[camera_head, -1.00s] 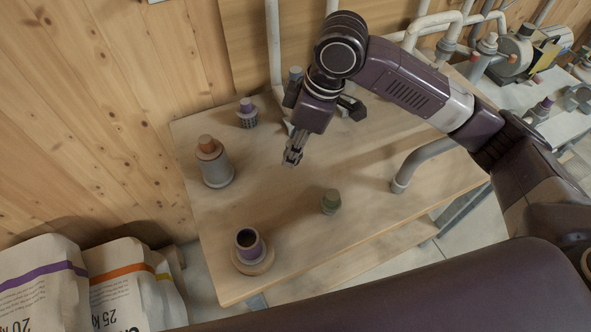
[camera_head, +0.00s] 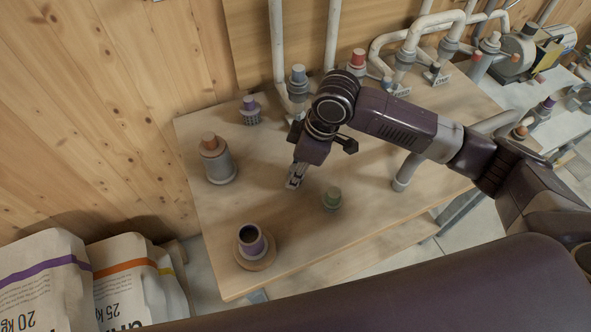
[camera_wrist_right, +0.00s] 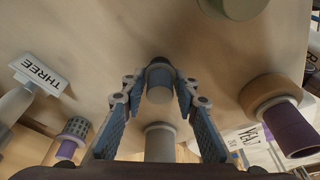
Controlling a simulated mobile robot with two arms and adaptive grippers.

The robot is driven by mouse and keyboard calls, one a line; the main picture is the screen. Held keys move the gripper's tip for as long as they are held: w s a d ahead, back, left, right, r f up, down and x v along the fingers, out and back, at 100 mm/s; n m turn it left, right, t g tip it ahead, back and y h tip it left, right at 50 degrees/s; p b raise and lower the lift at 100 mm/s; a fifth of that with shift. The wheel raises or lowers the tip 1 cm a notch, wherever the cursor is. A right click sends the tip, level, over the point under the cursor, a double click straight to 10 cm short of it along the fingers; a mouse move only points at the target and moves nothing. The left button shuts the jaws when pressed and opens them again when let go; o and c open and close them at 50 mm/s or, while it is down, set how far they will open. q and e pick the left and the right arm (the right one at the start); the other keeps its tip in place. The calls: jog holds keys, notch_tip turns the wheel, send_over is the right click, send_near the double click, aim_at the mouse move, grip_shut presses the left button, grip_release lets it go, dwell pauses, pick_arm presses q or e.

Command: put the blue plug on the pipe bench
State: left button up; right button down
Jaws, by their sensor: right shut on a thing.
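My right gripper (camera_head: 293,184) is above the wooden pipe bench (camera_head: 290,215), pointing down. In the wrist view its blue-padded fingers (camera_wrist_right: 160,85) are shut on a small blue-grey cylinder, which I take for the blue plug (camera_wrist_right: 160,80). The fingers cover its sides, and in the head view it is barely visible at the fingertips. It seems to be above the bench, though the gap is hard to tell. Another blue-topped piece (camera_head: 298,74) stands at the back of the bench by the pipes. My left gripper is not in view.
A green-topped plug (camera_head: 332,199) stands just right of the gripper. Pipes (camera_head: 402,170) rise at right and back. Bare board lies between.

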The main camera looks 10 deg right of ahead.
jog(key=c, duration=1.5)
grip_release()
jog(key=shift+f, duration=0.1)
jog(key=b+v, duration=0.1)
jog(key=v, duration=1.1)
jog(key=shift+a, duration=0.1)
